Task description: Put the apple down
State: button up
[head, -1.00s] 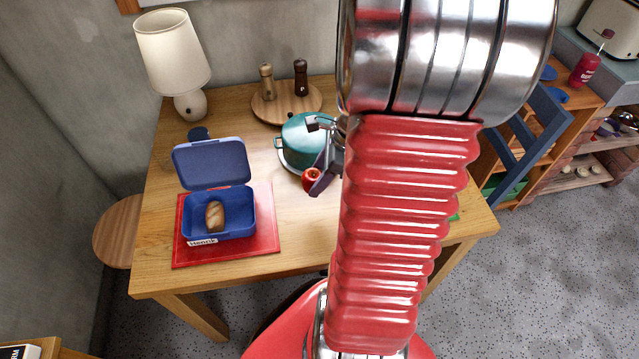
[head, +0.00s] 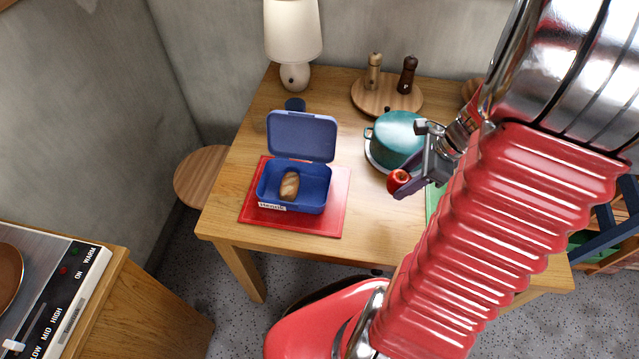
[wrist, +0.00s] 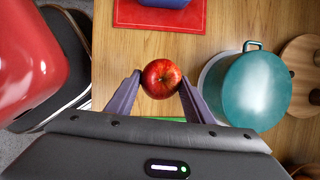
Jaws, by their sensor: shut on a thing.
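My gripper (wrist: 160,92) is shut on a red apple (wrist: 161,78), which sits between the two fingertips in the wrist view. In the head view the apple (head: 399,181) is at the tip of my gripper (head: 408,186), in front of the teal pot. Its height above the table cannot be told exactly. The wooden table (head: 375,230) lies below. On it, to the left, an open blue lunch box (head: 325,198) with a name label holds a bread roll (head: 290,186) and stands on a red mat (head: 335,222).
A teal pot (head: 398,138) stands right behind the apple. A round board (head: 362,103) with two mills, a lamp (head: 293,35) and a dark blue cup (head: 295,104) are at the back. A green mat (head: 432,205) is partly hidden by my arm. Bare table lies between red mat and gripper.

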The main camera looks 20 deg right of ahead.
jog(key=s+d+n+g+h, duration=0.1)
jog(key=s+d+n, duration=0.4)
jog(key=n, duration=0.5)
jog(key=s+d+r+n+g+h, duration=0.1)
jog(key=s+d+n+g, duration=0.3)
jog(key=s+n, duration=0.6)
jog(key=s+d+n+g+h, duration=0.2)
jog(key=s+d+n, duration=0.5)
jog(key=n, duration=0.3)
jog(key=shift+s+r+n+g+h, duration=0.3)
jog(key=shift+s+n+h, duration=0.1)
jog(key=shift+s, duration=0.1)
jog(key=shift+w, duration=0.15)
